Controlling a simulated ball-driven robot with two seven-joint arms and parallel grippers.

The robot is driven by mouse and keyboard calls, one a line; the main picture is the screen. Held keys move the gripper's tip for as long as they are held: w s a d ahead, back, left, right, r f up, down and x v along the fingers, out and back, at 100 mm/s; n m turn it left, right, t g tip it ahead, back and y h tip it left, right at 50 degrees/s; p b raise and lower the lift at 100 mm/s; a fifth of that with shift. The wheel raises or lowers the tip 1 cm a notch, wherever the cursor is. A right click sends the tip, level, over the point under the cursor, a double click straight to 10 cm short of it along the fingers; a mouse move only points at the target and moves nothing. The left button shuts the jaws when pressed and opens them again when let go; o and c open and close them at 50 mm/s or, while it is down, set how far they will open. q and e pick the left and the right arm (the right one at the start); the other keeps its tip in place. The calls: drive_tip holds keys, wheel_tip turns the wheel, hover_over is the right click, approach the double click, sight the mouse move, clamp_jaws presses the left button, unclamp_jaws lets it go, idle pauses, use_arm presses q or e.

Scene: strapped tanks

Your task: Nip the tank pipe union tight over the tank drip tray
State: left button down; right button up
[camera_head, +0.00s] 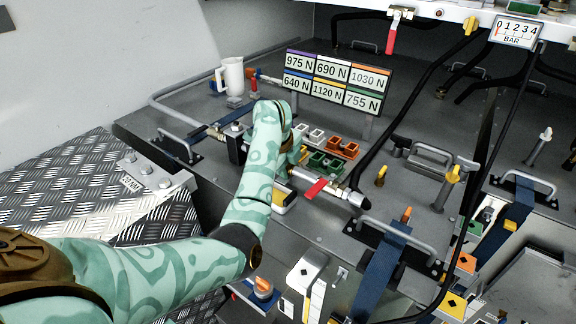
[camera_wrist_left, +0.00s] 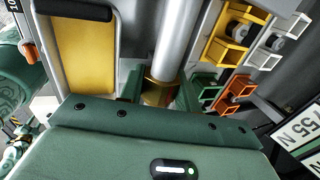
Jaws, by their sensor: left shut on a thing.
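A silver pipe (camera_wrist_left: 178,40) runs down to the brass-coloured tank pipe union (camera_wrist_left: 158,92) in the left wrist view. My left gripper (camera_wrist_left: 158,90) is shut on the union, one dark green finger on each side; its palm hides the lower part. In the head view my left arm comes in from the left and largely hides the gripper. The pipe there (camera_head: 336,192) carries a red lever (camera_head: 316,189). The yellow tank drip tray (camera_wrist_left: 85,55) with a pale rim lies beside the pipe in the wrist view; part of it (camera_head: 282,207) shows beside my arm.
Green bins (camera_head: 326,164) and orange bins (camera_head: 343,149) stand close behind the pipe. A force label board (camera_head: 332,84) stands farther back, with a white jug (camera_head: 232,76) to its left. A black hose (camera_head: 395,130) and metal handles (camera_head: 432,155) lie to the right.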

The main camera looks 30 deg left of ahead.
use_arm(q)
drive_tip(key=shift+r+g+p, duration=0.1)
drive_tip(key=shift+g+p, duration=0.5)
drive_tip(key=shift+g, duration=0.5)
drive_tip(key=shift+g, duration=0.3)
drive_tip(key=shift+w+g, duration=0.1)
drive_tip(key=shift+g, duration=0.3)
drive_tip(key=c, duration=1.4)
unclamp_jaws()
drive_tip(key=shift+f+g, duration=0.2)
drive_tip(key=shift+g, duration=0.1)
drive_tip(key=o, duration=0.5)
drive_tip(key=shift+r, duration=0.1)
